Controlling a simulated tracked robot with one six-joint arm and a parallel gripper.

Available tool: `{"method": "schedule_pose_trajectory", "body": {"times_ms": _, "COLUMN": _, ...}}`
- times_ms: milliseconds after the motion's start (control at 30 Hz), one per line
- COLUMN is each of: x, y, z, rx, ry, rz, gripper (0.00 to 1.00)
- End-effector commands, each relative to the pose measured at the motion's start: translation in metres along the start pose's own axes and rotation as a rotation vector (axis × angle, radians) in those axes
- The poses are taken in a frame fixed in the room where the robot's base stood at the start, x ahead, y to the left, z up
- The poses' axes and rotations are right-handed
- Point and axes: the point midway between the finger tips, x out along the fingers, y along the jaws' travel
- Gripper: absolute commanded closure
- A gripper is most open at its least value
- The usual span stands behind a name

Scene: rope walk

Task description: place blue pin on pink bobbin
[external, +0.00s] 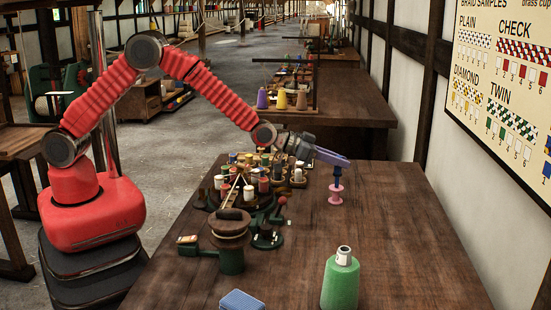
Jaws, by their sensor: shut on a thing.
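The blue pin (337,178) is upright in the external view, held at the tip of my gripper (340,162). My gripper reaches in from the left and is shut on the pin's upper part. The pink bobbin (336,196) stands upright on the wooden table, directly under the pin. The pin's lower end meets the top of the bobbin in the picture. I cannot tell whether it touches, or is seated in it.
A braiding stand with several bobbins (243,183) fills the table left of the pink bobbin. A dark winder (231,240) and a green cone (341,282) stand nearer the front. A blue block (242,300) lies at the front edge. The table's right side is clear.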

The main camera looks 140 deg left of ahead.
Motion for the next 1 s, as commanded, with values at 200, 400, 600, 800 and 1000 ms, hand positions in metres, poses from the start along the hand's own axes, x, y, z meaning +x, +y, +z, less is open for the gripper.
{"method": "schedule_pose_trajectory", "body": {"times_ms": 200, "x": 0.0, "y": 0.0, "z": 0.0, "rx": 0.0, "ry": 0.0, "rz": 0.0, "gripper": 0.67}}
{"method": "schedule_pose_trajectory", "body": {"times_ms": 400, "x": 0.0, "y": 0.0, "z": 0.0, "rx": 0.0, "ry": -0.001, "rz": 0.0, "gripper": 0.62}}
{"method": "schedule_pose_trajectory", "body": {"times_ms": 600, "x": -0.001, "y": 0.0, "z": -0.002, "rx": 0.0, "ry": 0.0, "rz": 0.0, "gripper": 0.62}}
{"method": "schedule_pose_trajectory", "body": {"times_ms": 800, "x": -0.014, "y": 0.0, "z": -0.003, "rx": 0.0, "ry": 0.0, "rz": 0.0, "gripper": 0.62}}
{"method": "schedule_pose_trajectory", "body": {"times_ms": 1000, "x": -0.037, "y": 0.0, "z": -0.003, "rx": 0.0, "ry": 0.0, "rz": 0.0, "gripper": 0.62}}
